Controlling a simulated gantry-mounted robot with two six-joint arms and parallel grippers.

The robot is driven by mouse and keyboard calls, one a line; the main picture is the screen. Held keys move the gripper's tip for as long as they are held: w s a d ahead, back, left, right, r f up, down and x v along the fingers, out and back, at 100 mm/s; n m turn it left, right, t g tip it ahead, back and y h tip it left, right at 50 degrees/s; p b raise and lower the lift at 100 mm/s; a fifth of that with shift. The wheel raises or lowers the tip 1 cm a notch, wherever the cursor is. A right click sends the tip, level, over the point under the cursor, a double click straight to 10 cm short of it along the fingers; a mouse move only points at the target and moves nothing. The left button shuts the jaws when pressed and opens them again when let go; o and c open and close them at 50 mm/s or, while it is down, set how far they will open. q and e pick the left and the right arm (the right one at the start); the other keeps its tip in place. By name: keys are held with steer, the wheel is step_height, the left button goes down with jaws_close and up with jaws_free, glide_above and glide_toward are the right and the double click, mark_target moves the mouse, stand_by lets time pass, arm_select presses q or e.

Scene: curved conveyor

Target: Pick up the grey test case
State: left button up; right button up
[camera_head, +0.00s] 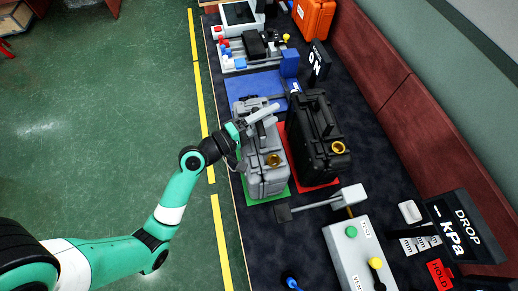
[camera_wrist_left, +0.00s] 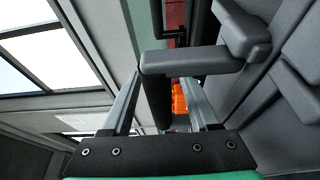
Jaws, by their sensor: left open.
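The grey test case (camera_head: 264,184) stands upright on a green mat (camera_head: 281,195) in the head view, with a brass ring on its near end. It fills the right side of the left wrist view (camera_wrist_left: 285,115). My left gripper (camera_head: 262,115) is at the top of the case, by its handle. In the wrist view its two fingers (camera_wrist_left: 163,88) are apart. The dark grey handle (camera_wrist_left: 190,62) crosses at their tips, and its bar appears to lie between them. The fingers do not appear closed on it. My right gripper is not in view.
A black case (camera_head: 318,155) stands on a red mat (camera_head: 319,184) close to the right of the grey one. A lever with grey blocks (camera_head: 318,205) and a control box (camera_head: 357,252) sit in front. A blue mat (camera_head: 252,86) and a bench device lie behind.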

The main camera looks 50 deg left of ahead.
arm_select(q)
jaws_close()
stand_by(1.3)
steer(key=shift+s+r, duration=0.1)
